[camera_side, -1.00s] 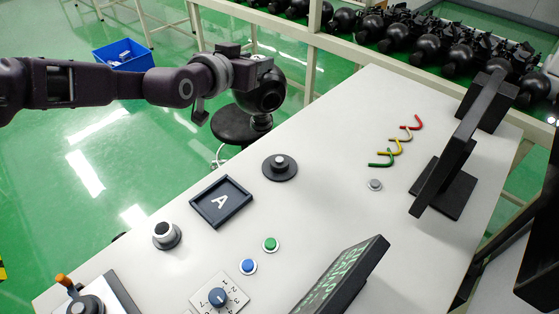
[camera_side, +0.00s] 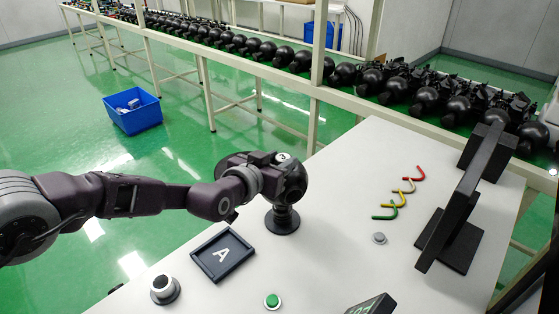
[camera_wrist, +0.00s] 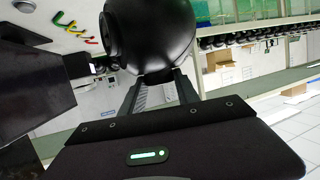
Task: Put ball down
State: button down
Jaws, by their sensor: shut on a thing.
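The ball (camera_side: 294,182) is a glossy black sphere held at the end of my arm. My gripper (camera_side: 268,166) is shut on it. In the side view the ball is directly above a round black stand (camera_side: 282,224) with a short post; I cannot tell whether they touch. In the wrist view the ball (camera_wrist: 155,38) fills the top middle, between the two fingers of my gripper (camera_wrist: 158,84). The stand is not clearly visible there.
A black tray marked A (camera_side: 223,255) and a dark knob (camera_side: 164,289) are on the white table (camera_side: 335,225). Coloured hooks (camera_side: 400,195), a grey button (camera_side: 379,238) and a tall black frame (camera_side: 462,205) are to the right. More black balls (camera_side: 425,98) line a rack behind.

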jog(key=shift+f, duration=0.1)
dwell(0.3)
jog(key=shift+f, duration=0.15)
jog(key=c, duration=0.9)
grip_release()
jog(key=shift+f, duration=0.15)
